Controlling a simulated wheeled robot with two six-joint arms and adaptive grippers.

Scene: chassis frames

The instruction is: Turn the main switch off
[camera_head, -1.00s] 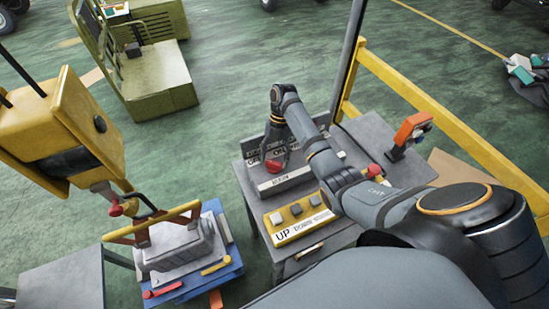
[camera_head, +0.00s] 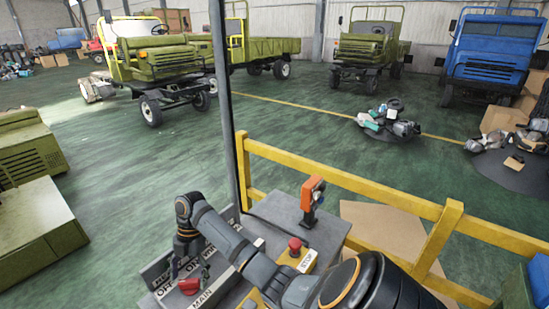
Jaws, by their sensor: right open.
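The main switch is a red knob (camera_head: 189,287) on a grey panel (camera_head: 222,280) lettered MAIN, with ON and OFF marks, at the bottom left of centre. My right gripper (camera_head: 187,265) points down at the knob from above, its fingers open around or just over the knob's top. Whether the fingers touch it I cannot tell. The gripper and my arm hide part of the panel and its lettering, so the knob's exact setting is unclear. My left gripper is not in view.
A red stop button (camera_head: 295,246) on a yellow box stands right of my arm. An orange device (camera_head: 312,194) stands on the grey table (camera_head: 283,212) behind it. A dark post (camera_head: 224,110) and yellow railing (camera_head: 345,184) border the table. Trucks stand far back.

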